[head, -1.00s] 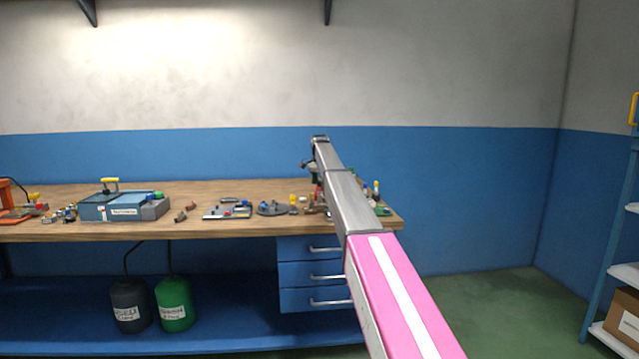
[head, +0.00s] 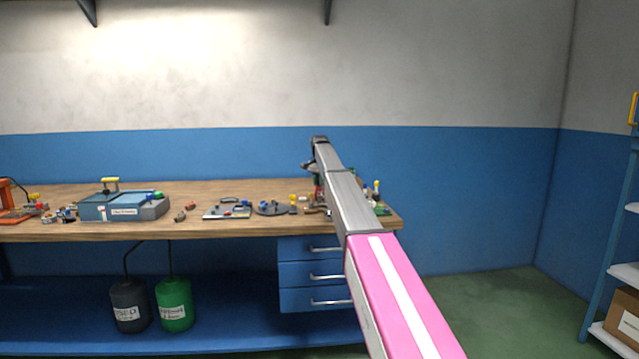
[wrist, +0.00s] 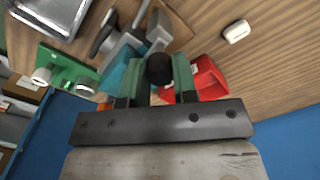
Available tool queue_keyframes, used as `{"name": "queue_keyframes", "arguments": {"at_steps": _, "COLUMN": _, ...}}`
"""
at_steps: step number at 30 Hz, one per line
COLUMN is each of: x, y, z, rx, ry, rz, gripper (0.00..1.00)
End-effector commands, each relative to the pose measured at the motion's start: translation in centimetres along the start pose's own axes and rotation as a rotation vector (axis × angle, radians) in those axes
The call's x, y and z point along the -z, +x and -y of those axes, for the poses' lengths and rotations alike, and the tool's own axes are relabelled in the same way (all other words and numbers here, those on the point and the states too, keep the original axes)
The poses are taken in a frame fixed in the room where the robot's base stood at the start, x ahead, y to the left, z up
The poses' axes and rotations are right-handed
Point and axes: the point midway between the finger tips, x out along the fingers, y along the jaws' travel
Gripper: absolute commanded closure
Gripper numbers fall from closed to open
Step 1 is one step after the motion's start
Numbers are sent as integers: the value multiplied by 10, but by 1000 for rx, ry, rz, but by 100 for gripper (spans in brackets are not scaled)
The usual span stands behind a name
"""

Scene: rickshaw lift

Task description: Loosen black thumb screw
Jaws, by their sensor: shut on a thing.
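The black thumb screw (wrist: 160,69) shows in the wrist view as a dark round knob. My gripper (wrist: 158,82) has its two green fingers on either side of it, shut on it. Below and behind the screw are a teal part (wrist: 119,74) and grey metal parts, partly hidden by the fingers. In the head view my gripper is at the right end of the workbench, mostly hidden behind my arm, and the screw cannot be made out there.
A red bin-like part (wrist: 209,78) lies close to the right finger. A green bracket with white knobs (wrist: 66,69) is at the left. A small white piece (wrist: 236,31) lies on the wooden bench (head: 120,232). Several tools and a blue box (head: 122,207) stand farther left.

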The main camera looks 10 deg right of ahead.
Motion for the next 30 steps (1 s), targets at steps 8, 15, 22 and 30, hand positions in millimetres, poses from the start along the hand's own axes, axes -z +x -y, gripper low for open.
{"name": "queue_keyframes", "arguments": {"at_steps": 8, "x": 0, "y": 0, "z": 0, "rx": 0, "ry": -243, "rz": 0, "gripper": 97}}
{"name": "queue_keyframes", "arguments": {"at_steps": 15, "x": 0, "y": -1, "z": 0, "rx": 0, "ry": -471, "rz": 0, "gripper": 97}}
{"name": "queue_keyframes", "arguments": {"at_steps": 22, "x": 0, "y": -1, "z": 0, "rx": 0, "ry": -689, "rz": 0, "gripper": 97}}
{"name": "queue_keyframes", "arguments": {"at_steps": 30, "x": 0, "y": -1, "z": 0, "rx": 0, "ry": -946, "rz": 0, "gripper": 97}}
